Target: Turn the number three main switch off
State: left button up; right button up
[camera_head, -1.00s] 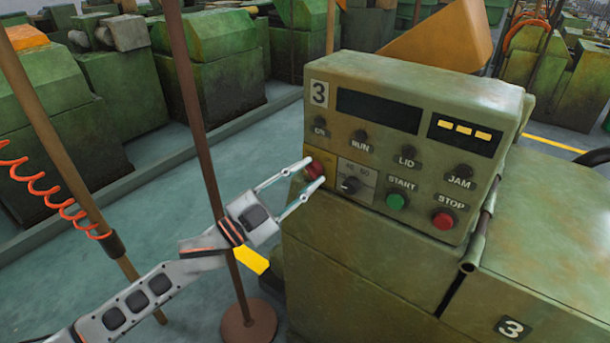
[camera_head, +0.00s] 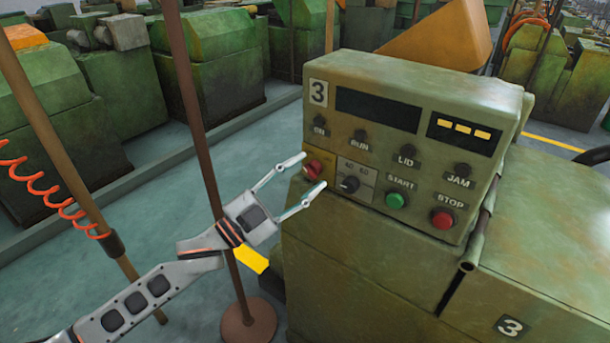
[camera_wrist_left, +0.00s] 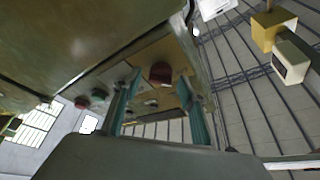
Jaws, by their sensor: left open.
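The number three main switch is a red knob (camera_head: 314,170) on a yellow plate (camera_head: 320,158) at the left end of the panel marked 3. My left gripper (camera_head: 312,172) is open just left of the knob, with one fingertip above it and one below it. The fingers look clear of the knob. In the left wrist view the red knob (camera_wrist_left: 160,72) shows between and beyond the spread fingers (camera_wrist_left: 158,92). The knob's exact turn position is too small to tell. My right gripper is not in view.
The green control box (camera_head: 430,85) also carries a black selector (camera_head: 349,184), a green START button (camera_head: 396,201) and a red STOP button (camera_head: 443,219). A brown post (camera_head: 200,130) stands left of the box, close to my left arm. Green machines fill the background.

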pick_arm(q)
jog(key=v, duration=1.1)
jog(key=shift+s+a, duration=0.2)
jog(key=shift+a, duration=0.05)
jog(key=shift+f, duration=0.1)
jog(key=s+a+f+n+y, duration=0.3)
jog(key=s+f+n+y, duration=0.1)
jog(key=f, duration=0.7)
jog(key=s+a+f+n+g+y, duration=0.1)
jog(key=s+a+f+n+y, duration=0.3)
jog(key=f, duration=0.8)
jog(key=s+a+f+n+g+y, duration=0.1)
jog(key=s+a+f+n+y, duration=0.3)
jog(key=s+f, duration=0.5)
notch_tip(320, 180, down, 3)
jog(key=n+y, duration=0.2)
jog(key=n, duration=0.1)
jog(key=shift+r, duration=0.2)
jog(key=c, duration=0.4)
